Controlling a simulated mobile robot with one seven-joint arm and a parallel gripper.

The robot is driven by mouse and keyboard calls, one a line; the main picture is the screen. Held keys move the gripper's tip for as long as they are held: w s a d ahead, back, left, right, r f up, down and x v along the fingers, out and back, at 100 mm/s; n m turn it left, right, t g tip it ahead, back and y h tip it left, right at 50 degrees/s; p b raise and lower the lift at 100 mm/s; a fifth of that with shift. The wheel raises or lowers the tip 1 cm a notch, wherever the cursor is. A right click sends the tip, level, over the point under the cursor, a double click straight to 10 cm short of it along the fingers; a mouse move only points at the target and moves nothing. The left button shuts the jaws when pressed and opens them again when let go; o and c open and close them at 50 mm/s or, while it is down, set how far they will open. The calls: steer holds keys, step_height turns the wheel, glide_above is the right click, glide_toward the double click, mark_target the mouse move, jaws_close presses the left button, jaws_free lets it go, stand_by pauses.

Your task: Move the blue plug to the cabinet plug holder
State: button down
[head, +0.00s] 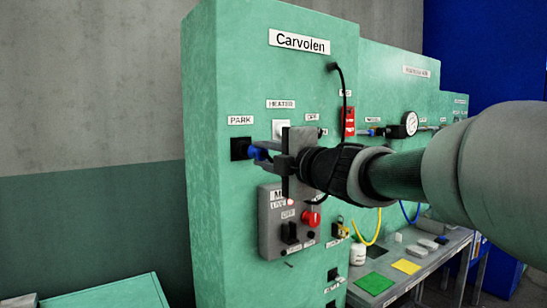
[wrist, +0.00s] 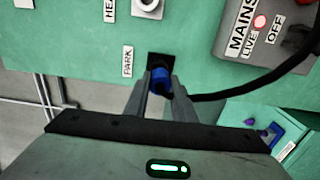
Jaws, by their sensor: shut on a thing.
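The blue plug (head: 258,154) is between the fingers of my gripper (head: 262,149), which is shut on it. The plug is right in front of the black square holder labelled PARK (head: 238,146) on the green cabinet face. In the wrist view the blue plug (wrist: 161,80) lines up with the black holder (wrist: 160,59) and overlaps its lower part. I cannot tell how deep it sits in it. The gripper fingers (wrist: 161,92) are on either side of the plug. A black cable (wrist: 240,92) runs off to the right from near the plug.
A white HEATER socket (head: 281,130) is right of the holder. A grey MAINS box (head: 268,225) with a red button (head: 311,219) is below my gripper. The black cable (head: 345,92) hangs from the cabinet's upper part. A bench (head: 420,275) stands at the right.

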mark_target(256, 152)
steer(key=shift+w+a, duration=0.25)
steer(key=shift+w, duration=0.15)
steer(key=shift+x, duration=1.45)
stand_by(1.2)
steer(key=c, duration=1.4)
jaws_free()
steer(key=v, duration=1.7)
steer(key=shift+s+p, duration=0.2)
steer(key=shift+p, duration=0.25)
steer(key=shift+d, duration=0.15)
